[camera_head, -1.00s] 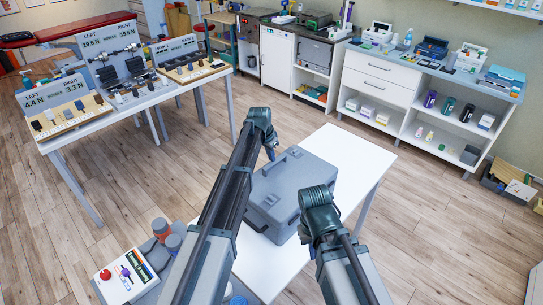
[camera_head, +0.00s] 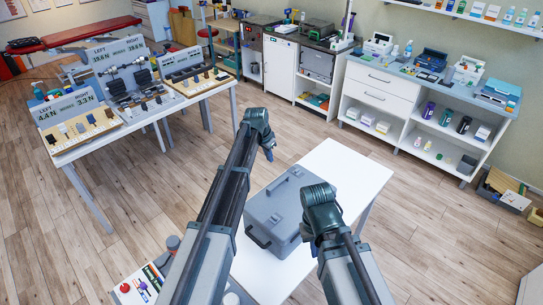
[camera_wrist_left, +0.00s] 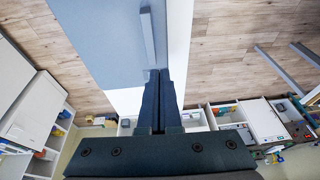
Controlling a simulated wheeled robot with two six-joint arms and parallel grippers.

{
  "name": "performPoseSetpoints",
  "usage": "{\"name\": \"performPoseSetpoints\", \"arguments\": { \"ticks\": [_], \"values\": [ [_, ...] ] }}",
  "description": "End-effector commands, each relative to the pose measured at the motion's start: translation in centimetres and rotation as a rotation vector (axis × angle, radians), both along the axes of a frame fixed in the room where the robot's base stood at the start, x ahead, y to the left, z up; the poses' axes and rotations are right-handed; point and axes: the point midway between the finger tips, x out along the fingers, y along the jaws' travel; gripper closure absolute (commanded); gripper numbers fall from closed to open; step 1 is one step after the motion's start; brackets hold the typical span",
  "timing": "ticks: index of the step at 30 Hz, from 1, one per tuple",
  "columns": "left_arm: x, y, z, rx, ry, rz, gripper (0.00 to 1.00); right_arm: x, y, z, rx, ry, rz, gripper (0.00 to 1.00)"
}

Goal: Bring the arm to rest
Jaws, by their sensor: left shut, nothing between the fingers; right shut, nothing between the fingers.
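My left gripper (camera_head: 268,150) hangs at the end of the left arm, beyond the grey case's far edge in the head view. In the left wrist view its two dark fingers (camera_wrist_left: 160,85) are together with nothing between them. My right gripper (camera_head: 308,232) points down by the right side of the grey case (camera_head: 277,205) and is partly hidden by its own wrist. It is shut and holds nothing. Both arms reach forward from the bottom of the head view. Whether either gripper touches the case cannot be told.
The grey case lies on a white table (camera_head: 350,178). A display table (camera_head: 140,116) with force-reading panels stands at left. White cabinets (camera_head: 375,95) line the back wall. A control box with a red button (camera_head: 125,288) is at bottom left. Wooden floor is open at right.

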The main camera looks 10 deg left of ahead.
Motion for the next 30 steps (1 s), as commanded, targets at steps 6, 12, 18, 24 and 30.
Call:
{"name": "performPoseSetpoints", "arguments": {
  "ticks": [6, 12, 18, 24, 30],
  "values": [
    [-0.1, 0.1, 0.5, 0.0, 0.0, 0.0, 1.0, 0.0, 0.0, 0.5, 0.0, 0.0, 0.001, 1.0],
    [-0.9, -0.2, 0.0, 0.001, 0.006, 0.002, 1.0, 0.0, 0.0, 0.1, 0.0, 0.0, 0.001, 1.0],
    [-8.3, -3.1, -3.6, 0.021, 0.074, 0.039, 1.0, 0.0, 0.0, -3.2, -0.001, 0.0, 0.003, 1.0],
    [-19.1, -5.9, -8.2, 0.071, 0.173, 0.121, 1.0, 0.0, 0.0, -7.3, -0.002, 0.0, 0.007, 1.0],
    [-28.9, -6.8, -11.8, 0.138, 0.246, 0.211, 1.0, 0.0, 0.0, -10.9, -0.002, -0.001, 0.01, 1.0]
  ]
}}
